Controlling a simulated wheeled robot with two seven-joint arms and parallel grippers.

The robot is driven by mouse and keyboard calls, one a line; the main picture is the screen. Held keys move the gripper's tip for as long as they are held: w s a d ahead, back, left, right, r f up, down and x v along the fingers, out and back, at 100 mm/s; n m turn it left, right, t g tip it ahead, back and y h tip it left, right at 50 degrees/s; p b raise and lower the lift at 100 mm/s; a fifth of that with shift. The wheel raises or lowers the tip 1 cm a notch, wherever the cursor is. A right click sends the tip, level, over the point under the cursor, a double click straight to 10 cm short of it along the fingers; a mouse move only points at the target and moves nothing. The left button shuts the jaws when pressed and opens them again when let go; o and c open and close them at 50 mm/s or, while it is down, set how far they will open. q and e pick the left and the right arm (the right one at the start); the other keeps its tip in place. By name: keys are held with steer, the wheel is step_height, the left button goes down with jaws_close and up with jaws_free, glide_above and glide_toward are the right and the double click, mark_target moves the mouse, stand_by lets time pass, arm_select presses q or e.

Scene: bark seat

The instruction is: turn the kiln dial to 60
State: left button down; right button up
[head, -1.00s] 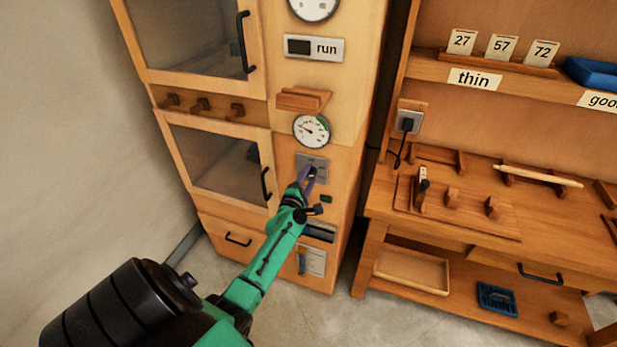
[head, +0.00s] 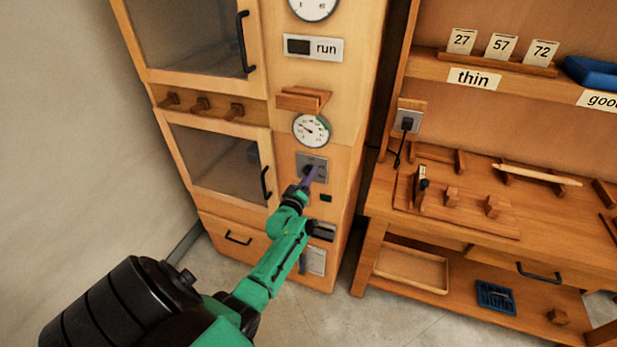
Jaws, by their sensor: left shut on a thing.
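The kiln (head: 345,190) is a tall wooden cabinet with glass doors at the left. Its dial sits on a grey plate (head: 319,160) below a round white gauge (head: 311,130). My left gripper (head: 308,178) is at the plate and shut on the dial, which is mostly hidden behind the fingers. The dial's marks are too small to read, so its setting cannot be told. My right gripper is not in view.
A "run" panel (head: 314,48) and a small wooden ledge (head: 302,99) are above the gauge. Door handle (head: 266,183) is close left of my gripper. A workbench (head: 470,235) with wooden racks stands right. Floor between is clear.

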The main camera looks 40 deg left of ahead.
arm_select(q)
steer(key=m, duration=1.1)
steer(key=shift+a+b, duration=0.2)
steer(key=shift+b, duration=0.1)
stand_by(0.3)
steer(key=shift+c, duration=1.4)
jaws_free()
steer(key=shift+f, duration=0.1)
steer(key=v, duration=1.4)
steer(key=shift+s, duration=0.3)
